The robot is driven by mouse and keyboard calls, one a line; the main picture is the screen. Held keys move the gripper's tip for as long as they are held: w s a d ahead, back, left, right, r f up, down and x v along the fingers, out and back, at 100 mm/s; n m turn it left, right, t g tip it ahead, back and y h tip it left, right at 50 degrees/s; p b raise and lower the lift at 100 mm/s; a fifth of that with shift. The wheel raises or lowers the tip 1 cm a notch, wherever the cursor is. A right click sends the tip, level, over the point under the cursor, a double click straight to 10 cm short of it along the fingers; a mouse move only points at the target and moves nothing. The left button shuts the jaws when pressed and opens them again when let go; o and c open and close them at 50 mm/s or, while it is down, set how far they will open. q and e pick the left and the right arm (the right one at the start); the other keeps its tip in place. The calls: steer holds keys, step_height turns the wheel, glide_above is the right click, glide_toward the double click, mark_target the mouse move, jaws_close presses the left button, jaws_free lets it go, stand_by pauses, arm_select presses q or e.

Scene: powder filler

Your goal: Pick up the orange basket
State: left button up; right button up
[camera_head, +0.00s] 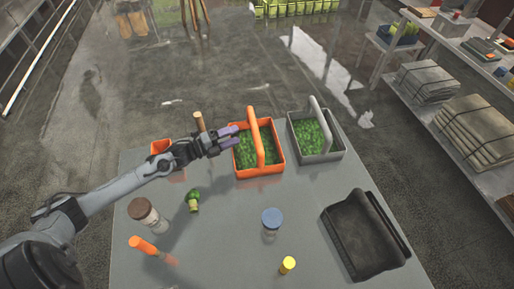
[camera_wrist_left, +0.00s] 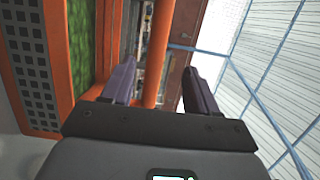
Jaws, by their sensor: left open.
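The orange basket (camera_head: 260,173), filled with green contents, stands at the far side of the grey table, its handle (camera_head: 255,130) arching over it. My left gripper (camera_head: 233,137) reaches in from the left, its purple fingers at the basket's left side, near the handle. In the left wrist view the gripper (camera_wrist_left: 157,78) is open. The orange handle (camera_wrist_left: 157,45) shows between the two fingers, closer to the left one; I cannot tell whether it is within their reach. The basket's orange side (camera_wrist_left: 107,40) fills the left of that view. My right gripper is not in view.
A grey basket (camera_head: 325,156) stands right of the orange one. A brown-capped jar (camera_head: 147,213), a green bottle (camera_head: 193,201), a blue-capped jar (camera_head: 271,222), a yellow-capped item (camera_head: 287,265) and a black case (camera_head: 365,235) are on the table (camera_head: 225,255). Shelves line the right.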

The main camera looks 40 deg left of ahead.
arm_select(q)
steer(key=x, duration=1.1)
steer(key=shift+f+p, duration=0.3)
steer(key=shift+p, duration=0.15)
steer(key=shift+d, duration=0.15)
jaws_close()
steer(key=shift+r, duration=0.1)
stand_by(0.9)
